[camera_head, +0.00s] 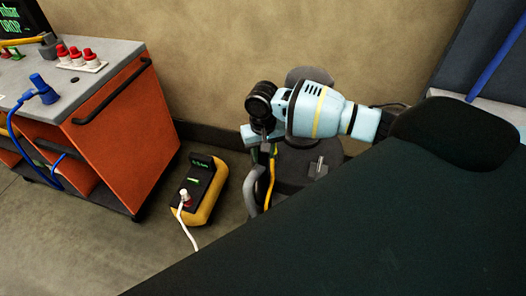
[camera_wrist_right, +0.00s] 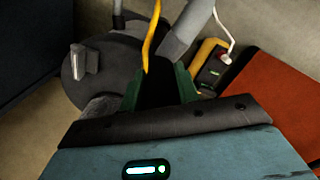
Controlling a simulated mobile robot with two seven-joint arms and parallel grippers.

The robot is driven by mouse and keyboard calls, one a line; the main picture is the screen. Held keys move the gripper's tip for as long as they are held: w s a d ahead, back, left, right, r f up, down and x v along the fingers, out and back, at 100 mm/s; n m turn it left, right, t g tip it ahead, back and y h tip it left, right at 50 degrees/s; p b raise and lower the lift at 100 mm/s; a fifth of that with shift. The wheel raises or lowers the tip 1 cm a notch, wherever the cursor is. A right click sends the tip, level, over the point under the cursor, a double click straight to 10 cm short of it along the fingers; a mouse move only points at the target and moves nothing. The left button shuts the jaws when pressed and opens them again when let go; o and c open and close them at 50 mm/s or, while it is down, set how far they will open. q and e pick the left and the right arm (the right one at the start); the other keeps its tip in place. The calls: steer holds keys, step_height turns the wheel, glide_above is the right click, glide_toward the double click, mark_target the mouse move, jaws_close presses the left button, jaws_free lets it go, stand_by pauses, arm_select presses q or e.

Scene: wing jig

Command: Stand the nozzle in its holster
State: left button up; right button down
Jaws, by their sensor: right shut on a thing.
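My right gripper (camera_head: 265,150) hangs pointing down beside a dark round drum-like unit. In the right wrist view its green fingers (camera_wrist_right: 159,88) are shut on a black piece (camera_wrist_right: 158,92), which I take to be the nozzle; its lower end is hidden. A grey hose (camera_wrist_right: 192,28) and a yellow hose (camera_wrist_right: 152,35) show just beyond the fingers. In the head view, the grey hose (camera_head: 251,190) hangs below the gripper. A small grey upright bracket (camera_head: 318,168) stands on the dark unit; I cannot tell whether it is the holster. My left gripper is not in view.
The dark round unit (camera_head: 295,168) stands near the wall. A yellow-and-black meter box (camera_head: 203,188) with a white lead lies on the floor left of it. An orange cart (camera_head: 120,140) with a grey top stands farther left, carrying a blue plug-like tool (camera_head: 42,88).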

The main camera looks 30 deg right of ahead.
mark_target(263, 170)
steer(key=shift+f, duration=0.9)
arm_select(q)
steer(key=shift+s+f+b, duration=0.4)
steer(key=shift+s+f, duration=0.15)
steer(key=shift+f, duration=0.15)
arm_select(e)
steer(key=shift+f, duration=1.25)
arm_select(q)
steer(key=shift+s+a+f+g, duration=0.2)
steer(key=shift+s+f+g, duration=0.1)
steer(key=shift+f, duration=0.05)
arm_select(e)
steer(key=shift+f, duration=0.65)
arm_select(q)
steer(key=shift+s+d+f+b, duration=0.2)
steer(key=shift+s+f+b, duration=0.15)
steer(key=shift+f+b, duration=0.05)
arm_select(e)
steer(key=shift+f, duration=1.4)
steer(key=c, duration=1.1)
jaws_free()
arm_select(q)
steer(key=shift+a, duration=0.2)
arm_select(e)
steer(key=shift+o, duration=0.8)
